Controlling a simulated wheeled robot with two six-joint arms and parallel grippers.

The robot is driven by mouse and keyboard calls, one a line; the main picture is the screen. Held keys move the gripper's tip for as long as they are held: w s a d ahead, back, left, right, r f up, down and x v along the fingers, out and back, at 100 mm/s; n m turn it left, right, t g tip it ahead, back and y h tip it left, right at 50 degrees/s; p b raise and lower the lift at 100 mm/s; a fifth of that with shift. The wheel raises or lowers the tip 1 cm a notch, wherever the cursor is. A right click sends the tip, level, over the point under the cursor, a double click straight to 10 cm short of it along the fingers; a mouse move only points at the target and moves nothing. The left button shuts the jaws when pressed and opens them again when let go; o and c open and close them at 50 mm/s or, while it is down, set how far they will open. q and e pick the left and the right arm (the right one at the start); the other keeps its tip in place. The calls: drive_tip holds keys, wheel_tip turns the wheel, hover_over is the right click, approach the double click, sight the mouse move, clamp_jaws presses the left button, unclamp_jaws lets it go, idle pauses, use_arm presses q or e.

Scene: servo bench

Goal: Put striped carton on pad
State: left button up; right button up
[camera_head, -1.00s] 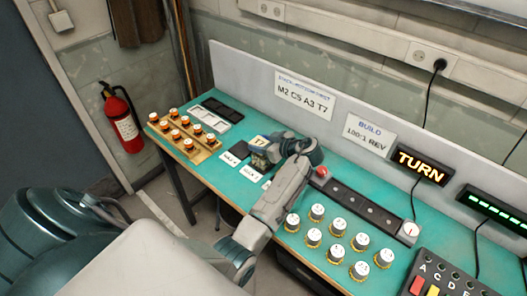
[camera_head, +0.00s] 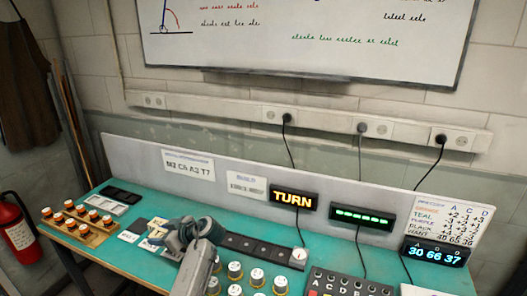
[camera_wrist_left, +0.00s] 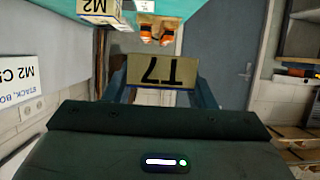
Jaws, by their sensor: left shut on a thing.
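No striped carton can be made out in either view, and I cannot tell which thing is the pad. My left gripper (camera_head: 170,238) is low over the left half of the teal bench in the head view. In the left wrist view the gripper (camera_wrist_left: 157,88) is shut on a tan block marked T7 (camera_wrist_left: 155,70), which reads upside down between the fingers. Another block marked M2 (camera_wrist_left: 98,8) shows at the top edge of the wrist view, apart from the held one. My right gripper is not in view.
Orange-and-white knobs stand on a wooden rack (camera_head: 91,238) at the bench's left end. A dark strip (camera_head: 252,245), several white-topped knobs and a button box (camera_head: 335,285) lie right of my arm. A TURN display (camera_head: 294,200) stands behind.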

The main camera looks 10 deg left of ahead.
use_arm(q)
drive_tip(key=d+f+m+t, duration=0.1)
drive_tip(key=d, duration=0.1)
drive_tip(key=d+f+m+t+h, duration=0.1)
drive_tip(key=d+m+t, duration=0.1)
drive_tip(key=d+f+m+t+h+b, duration=0.1)
drive_tip(key=d+t, duration=0.1)
drive_tip(key=d, duration=0.1)
drive_tip(key=shift+s+f+m, duration=0.35)
drive_tip(key=shift+s+m, duration=0.05)
drive_tip(key=s+d+r+m+t+h, duration=0.1)
drive_tip(key=d+m+t+h, duration=0.1)
drive_tip(key=d, duration=0.2)
drive_tip(key=s+d+r+m+t+h, duration=0.1)
drive_tip(key=d+m+t+h, duration=0.1)
drive_tip(key=d+m+h, duration=0.1)
drive_tip(key=s+d+r+m+t+h+b, duration=0.1)
drive_tip(key=s+d+m+t+h, duration=0.1)
drive_tip(key=d+m, duration=0.1)
drive_tip(key=shift+d+r+h, duration=0.3)
drive_tip(key=shift+d, duration=0.55)
drive_tip(key=s+d+r+m+h, duration=0.3)
drive_tip(key=s+d+r, duration=0.1)
drive_tip(key=r, duration=0.1)
drive_tip(key=shift+d+m+t+h+b, duration=0.3)
drive_tip(key=shift+t+h+b, duration=0.05)
drive_tip(key=shift+t+h, duration=0.05)
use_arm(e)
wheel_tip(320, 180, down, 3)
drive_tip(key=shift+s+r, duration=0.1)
